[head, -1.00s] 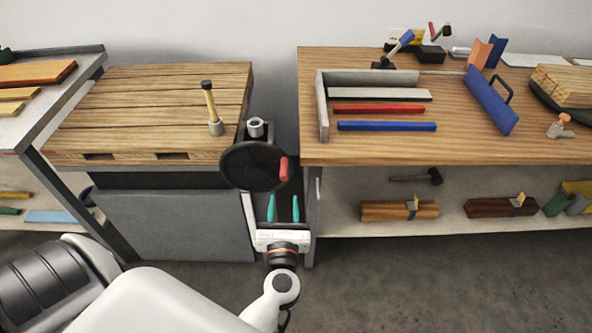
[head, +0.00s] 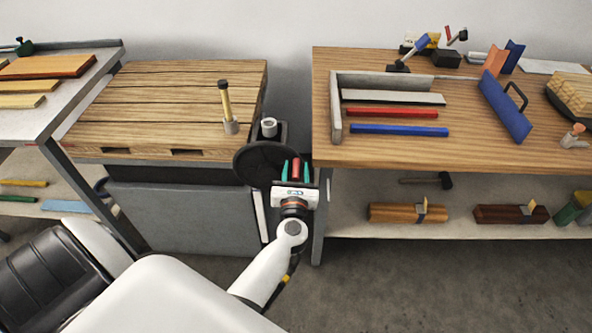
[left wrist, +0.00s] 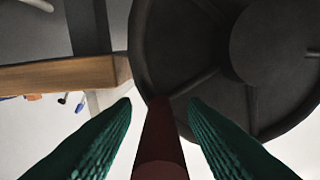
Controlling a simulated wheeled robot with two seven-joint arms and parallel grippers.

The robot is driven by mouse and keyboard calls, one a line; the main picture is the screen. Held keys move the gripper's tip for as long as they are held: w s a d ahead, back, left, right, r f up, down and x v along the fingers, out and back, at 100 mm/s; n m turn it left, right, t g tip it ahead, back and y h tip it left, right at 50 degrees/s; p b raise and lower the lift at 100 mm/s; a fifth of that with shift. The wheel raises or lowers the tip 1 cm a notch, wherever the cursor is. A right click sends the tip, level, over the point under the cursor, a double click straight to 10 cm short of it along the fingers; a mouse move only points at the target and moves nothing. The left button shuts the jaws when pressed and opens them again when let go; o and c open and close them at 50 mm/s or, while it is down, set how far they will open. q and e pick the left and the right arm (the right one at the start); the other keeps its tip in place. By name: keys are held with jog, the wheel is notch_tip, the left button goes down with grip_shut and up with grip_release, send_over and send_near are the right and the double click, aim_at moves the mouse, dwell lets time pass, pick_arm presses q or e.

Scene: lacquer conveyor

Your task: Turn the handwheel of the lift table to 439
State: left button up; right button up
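The black handwheel (head: 258,163) is on the right side of the lift table (head: 150,118), facing me. Its red handle (head: 295,168) is at the wheel's right side. My left gripper (head: 295,162) is at this handle, with a teal finger on each side. In the left wrist view the red handle (left wrist: 160,145) lies between the open fingers, with a gap on both sides; the dark wheel (left wrist: 205,75) is beyond it. I cannot read any number for the table setting. My right gripper is not in view.
A workbench (head: 400,158) with coloured bars is close to the right of the wheel. Another bench (head: 62,112) stands left. Floor in front is clear.

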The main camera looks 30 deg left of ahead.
aim_at(267, 179)
pick_arm(q)
grip_shut()
jog(key=shift+f, duration=0.1)
jog(key=s+a+f+m, duration=0.1)
jog(key=a+f+m, duration=0.1)
jog(key=f+m, duration=0.4)
jog(key=s+a+f+m+b, duration=0.1)
jog(key=f+m, duration=0.6)
jog(key=m, duration=0.8)
jog(key=shift+s+a+m, duration=0.3)
jog(key=shift+s+a, duration=0.45)
jog(key=shift+a, duration=0.35)
jog(key=shift+f, duration=0.1)
